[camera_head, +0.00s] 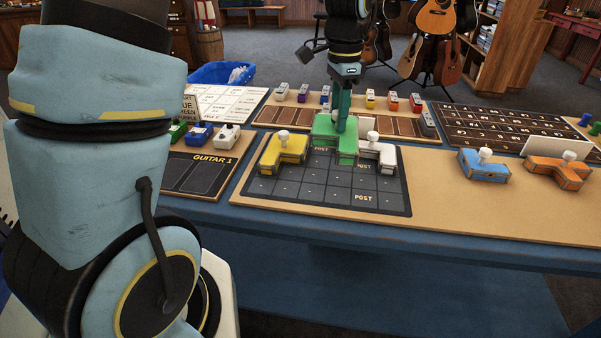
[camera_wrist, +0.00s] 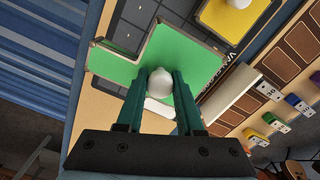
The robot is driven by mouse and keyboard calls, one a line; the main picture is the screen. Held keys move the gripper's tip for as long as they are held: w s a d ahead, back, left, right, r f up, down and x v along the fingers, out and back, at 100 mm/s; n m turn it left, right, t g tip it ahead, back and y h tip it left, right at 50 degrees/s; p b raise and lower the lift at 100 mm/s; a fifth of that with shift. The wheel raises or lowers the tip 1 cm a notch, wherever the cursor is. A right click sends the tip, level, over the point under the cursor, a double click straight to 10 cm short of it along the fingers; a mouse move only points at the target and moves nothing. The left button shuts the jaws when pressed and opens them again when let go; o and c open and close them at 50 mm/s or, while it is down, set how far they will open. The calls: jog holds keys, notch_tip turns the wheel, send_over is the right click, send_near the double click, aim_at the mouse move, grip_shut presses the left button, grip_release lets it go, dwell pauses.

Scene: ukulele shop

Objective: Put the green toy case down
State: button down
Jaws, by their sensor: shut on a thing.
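The green toy case (camera_head: 325,134) is a T- or L-like flat piece with a pale edge. It is at the back middle of the dark grid board (camera_head: 327,191), between the yellow case (camera_head: 285,153) and the white case (camera_head: 377,153). My gripper (camera_head: 342,122) points down over it. In the wrist view my gripper (camera_wrist: 159,84) is shut on the white round knob (camera_wrist: 160,82) of the green case (camera_wrist: 188,53). I cannot tell whether the green case touches the board or hangs just above it.
A blue case (camera_head: 483,167) and an orange case (camera_head: 556,173) lie on the bare wood to the right. Several small pedals stand on boards behind. A guitar board (camera_head: 196,175) with pedals is at left. The grid's front rows are clear.

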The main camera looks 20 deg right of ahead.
jog(key=shift+w+a+f, duration=0.15)
jog(key=shift+a, duration=0.15)
notch_tip(320, 180, down, 10)
jog(key=shift+r+p, duration=0.2)
jog(key=shift+p, duration=0.65)
jog(key=shift+f, duration=0.15)
jog(key=c, duration=0.5)
grip_release()
jog(key=shift+c, duration=0.2)
notch_tip(320, 180, up, 12)
jog(key=shift+r+b, duration=0.2)
jog(key=shift+b, duration=0.55)
jog(key=s+a+f+n, duration=0.2)
jog(key=a+n, duration=0.6)
jog(key=a, duration=0.7)
jog(key=s+a+f+n+t, duration=0.1)
jog(key=s+a+f+n, duration=0.1)
jog(key=a+n, duration=0.7)
jog(key=a, duration=0.6)
jog(key=shift+a+f+t, duration=0.15)
jog(key=shift+f+t, duration=0.15)
jog(key=shift+f, duration=0.05)
